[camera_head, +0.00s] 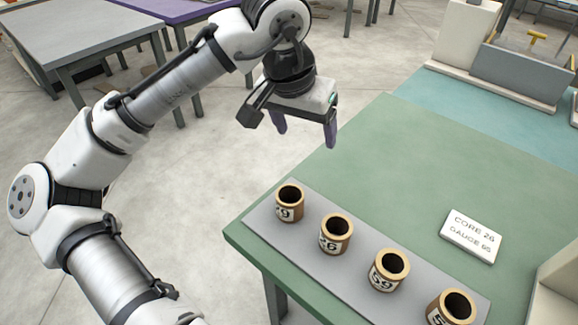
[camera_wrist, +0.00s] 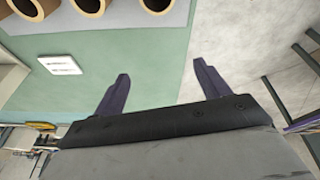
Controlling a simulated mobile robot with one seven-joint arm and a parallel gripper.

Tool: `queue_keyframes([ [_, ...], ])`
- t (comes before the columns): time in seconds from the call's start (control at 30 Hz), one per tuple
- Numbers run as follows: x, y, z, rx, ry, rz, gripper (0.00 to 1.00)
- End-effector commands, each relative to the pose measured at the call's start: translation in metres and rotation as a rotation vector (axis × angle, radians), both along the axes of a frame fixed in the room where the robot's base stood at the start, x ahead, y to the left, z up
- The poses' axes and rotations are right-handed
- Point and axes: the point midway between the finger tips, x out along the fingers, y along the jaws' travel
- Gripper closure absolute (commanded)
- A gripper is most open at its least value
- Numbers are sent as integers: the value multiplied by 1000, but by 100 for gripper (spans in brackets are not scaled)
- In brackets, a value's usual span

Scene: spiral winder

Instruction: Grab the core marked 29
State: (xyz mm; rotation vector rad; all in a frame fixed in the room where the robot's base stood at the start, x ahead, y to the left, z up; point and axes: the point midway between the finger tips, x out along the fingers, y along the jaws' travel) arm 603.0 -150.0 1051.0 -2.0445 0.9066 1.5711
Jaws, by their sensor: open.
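Several short brown cores stand upright in a row on a grey mat (camera_head: 258,227). The leftmost core (camera_head: 290,206) has a label ending in 9; its first digit is turned away. The second core (camera_head: 334,237) has a label ending in 6. The third core (camera_head: 385,274) seems to read 59. The fourth core (camera_head: 449,312) is cut by the lower edge, its label only partly visible. My gripper (camera_head: 306,138) is open and empty, above and behind the leftmost core, beyond the table's left edge. Its spread fingers also show in the wrist view (camera_wrist: 161,72), with core rims at the top.
A grey bin (camera_head: 520,75) stands at the back right. A grey table (camera_head: 80,38) stands far left. Open floor lies left of the green table.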

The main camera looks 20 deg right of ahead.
Motion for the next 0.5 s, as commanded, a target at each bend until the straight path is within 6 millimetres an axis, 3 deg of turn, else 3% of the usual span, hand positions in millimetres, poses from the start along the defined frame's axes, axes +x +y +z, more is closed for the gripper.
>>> queue_keyframes([
  [0.1, -11, 21, -17, 169, 108, 35, 25],
  [0.2, -16, 31, -24, 234, 155, 49, 25],
  [0.5, -19, 34, -76, 251, 168, 52, 25],
])
